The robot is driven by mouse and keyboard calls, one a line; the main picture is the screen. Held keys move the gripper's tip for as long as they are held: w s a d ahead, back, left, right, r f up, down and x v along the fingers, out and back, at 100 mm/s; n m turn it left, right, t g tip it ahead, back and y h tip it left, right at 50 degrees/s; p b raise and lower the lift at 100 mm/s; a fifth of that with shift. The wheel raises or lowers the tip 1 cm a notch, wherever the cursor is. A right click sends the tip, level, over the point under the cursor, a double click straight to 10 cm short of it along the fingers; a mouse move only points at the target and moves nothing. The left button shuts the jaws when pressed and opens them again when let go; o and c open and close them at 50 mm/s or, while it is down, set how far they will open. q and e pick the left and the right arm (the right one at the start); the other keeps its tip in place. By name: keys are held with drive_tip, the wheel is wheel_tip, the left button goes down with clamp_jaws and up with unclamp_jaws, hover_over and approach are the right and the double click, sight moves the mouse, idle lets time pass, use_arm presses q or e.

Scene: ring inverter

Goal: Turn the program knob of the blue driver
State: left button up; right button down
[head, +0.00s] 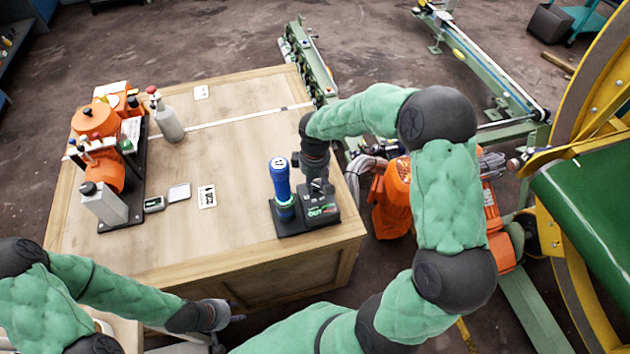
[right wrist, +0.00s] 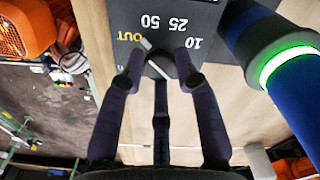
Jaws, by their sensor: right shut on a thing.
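The blue driver (head: 281,180) stands upright in a dark base (head: 290,224) at the right front of the wooden table. It also shows in the right wrist view (right wrist: 262,30), with a lit green ring. Beside it is a dark panel marked OUT, 50, 25 and 10 (right wrist: 185,15). My right gripper (head: 318,187) points down over this panel. In the right wrist view its fingers (right wrist: 158,68) are shut around the dark program knob (right wrist: 160,64), whose pale pointer bar shows between the fingertips. My left gripper (head: 232,318) hangs by the table's front edge, away from the driver; its fingers are unclear.
The wooden table (head: 235,120) carries an orange machine (head: 96,120) on a dark plate at the left, a grey bottle (head: 168,120) and small cards. The middle is mostly clear. An orange motor (head: 392,195) and a yellow wheel frame (head: 590,70) stand to the right.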

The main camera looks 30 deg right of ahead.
sight(315, 185)
drive_tip(key=m, duration=0.4)
drive_tip(key=shift+m, duration=0.4)
idle(0.4)
drive_tip(key=c, duration=0.9)
unclamp_jaws()
wheel_tip(315, 185, up, 12)
